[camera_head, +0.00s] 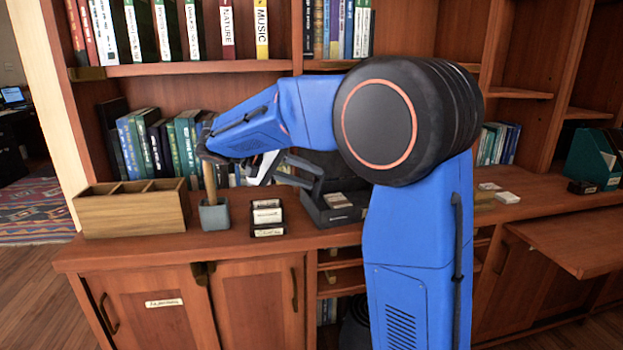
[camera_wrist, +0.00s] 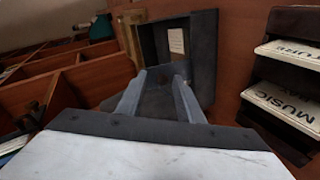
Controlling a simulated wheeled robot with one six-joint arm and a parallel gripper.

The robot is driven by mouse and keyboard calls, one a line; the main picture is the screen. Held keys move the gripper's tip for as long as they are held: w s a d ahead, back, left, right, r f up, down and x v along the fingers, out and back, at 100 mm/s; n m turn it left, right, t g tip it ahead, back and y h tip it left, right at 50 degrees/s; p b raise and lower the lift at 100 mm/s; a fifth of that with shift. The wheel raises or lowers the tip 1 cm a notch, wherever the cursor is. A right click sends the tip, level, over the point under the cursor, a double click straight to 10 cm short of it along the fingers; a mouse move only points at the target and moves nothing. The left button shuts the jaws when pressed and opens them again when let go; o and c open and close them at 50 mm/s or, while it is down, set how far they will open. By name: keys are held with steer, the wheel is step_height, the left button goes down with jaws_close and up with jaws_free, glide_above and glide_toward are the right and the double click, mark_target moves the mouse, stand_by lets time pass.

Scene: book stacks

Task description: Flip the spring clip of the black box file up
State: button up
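The black box file (camera_head: 322,214) stands on the wooden counter, partly hidden behind my arm in the head view. A pale label or paper shows inside it. In the wrist view the box file (camera_wrist: 204,55) is a dark frame beyond my fingertips, with a pale card (camera_wrist: 176,41) in it. My gripper (camera_head: 312,183) reaches in from the left at the box. In the wrist view its two grey fingers (camera_wrist: 160,78) are apart, with dark material visible between and beyond them. I cannot make out the spring clip or tell whether the fingers touch it.
A small dark holder (camera_head: 267,232) with white labels stands left of the box file. Beside it are a grey pot (camera_head: 214,217) and a wooden divided organiser (camera_head: 133,211). Books (camera_head: 150,145) line the shelf behind. Small pale items (camera_head: 507,197) lie on the counter at right.

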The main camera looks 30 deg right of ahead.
steer(key=shift+v, duration=2.9)
